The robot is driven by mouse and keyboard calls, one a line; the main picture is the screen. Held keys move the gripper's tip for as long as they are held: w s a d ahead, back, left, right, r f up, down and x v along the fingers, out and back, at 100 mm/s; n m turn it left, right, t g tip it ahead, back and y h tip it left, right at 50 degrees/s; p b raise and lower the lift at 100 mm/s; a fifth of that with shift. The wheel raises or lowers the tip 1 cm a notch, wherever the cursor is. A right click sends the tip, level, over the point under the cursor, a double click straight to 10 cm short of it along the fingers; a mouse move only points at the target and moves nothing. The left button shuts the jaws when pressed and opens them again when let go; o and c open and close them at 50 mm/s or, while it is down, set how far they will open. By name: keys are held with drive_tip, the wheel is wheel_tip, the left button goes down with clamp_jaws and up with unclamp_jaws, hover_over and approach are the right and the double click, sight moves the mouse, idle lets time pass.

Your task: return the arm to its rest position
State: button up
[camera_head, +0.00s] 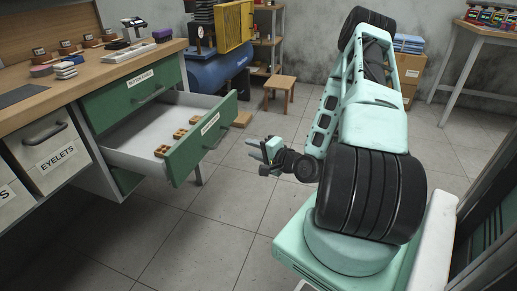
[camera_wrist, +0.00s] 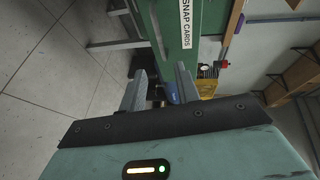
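My arm shows in pale mint green with black joints at the right of the head view. My gripper (camera_head: 262,148) hangs over open floor, just right of the pulled-out drawer (camera_head: 203,135), and looks apart from it. In the wrist view my gripper (camera_wrist: 160,82) has its two fingers spread, with nothing held between them. The drawer's green front, labelled "SNAP CARDS", fills the upper middle of the wrist view (camera_wrist: 170,22). Several small orange-brown pieces (camera_head: 180,133) lie inside the drawer.
The wooden workbench (camera_head: 95,75) is on the left, with labelled bins below, one reading "EYELETS" (camera_head: 52,150). A blue compressor tank (camera_head: 215,72), a stool (camera_head: 279,88) and boxes (camera_head: 408,68) stand at the back. The tiled floor (camera_head: 210,240) in front is clear.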

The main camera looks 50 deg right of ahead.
drive_tip(key=shift+s+r, duration=0.15)
drive_tip(key=shift+s, duration=0.75)
drive_tip(key=w+a+r+n+g+y, duration=0.1)
drive_tip(key=w+a+n+g+y, duration=0.1)
drive_tip(key=a+n+g, duration=0.5)
drive_tip(key=w+a+r+n+g+y, duration=0.25)
drive_tip(key=a+n, duration=0.55)
drive_tip(key=a, duration=0.5)
drive_tip(key=s+a+r+n+g+h, duration=0.25)
drive_tip(key=s+a+r+n, duration=0.3)
drive_tip(key=s+a, duration=0.4)
drive_tip(key=s+a+r+n+g+h, duration=0.1)
drive_tip(key=s+a+r+n+g, duration=0.4)
drive_tip(key=s+a, duration=0.45)
wheel_tip(320, 180, up, 25)
drive_tip(key=s+d+t+p, duration=0.1)
drive_tip(key=s+p, duration=0.1)
drive_tip(key=p, duration=2.2)
drive_tip(key=shift+d, duration=0.3)
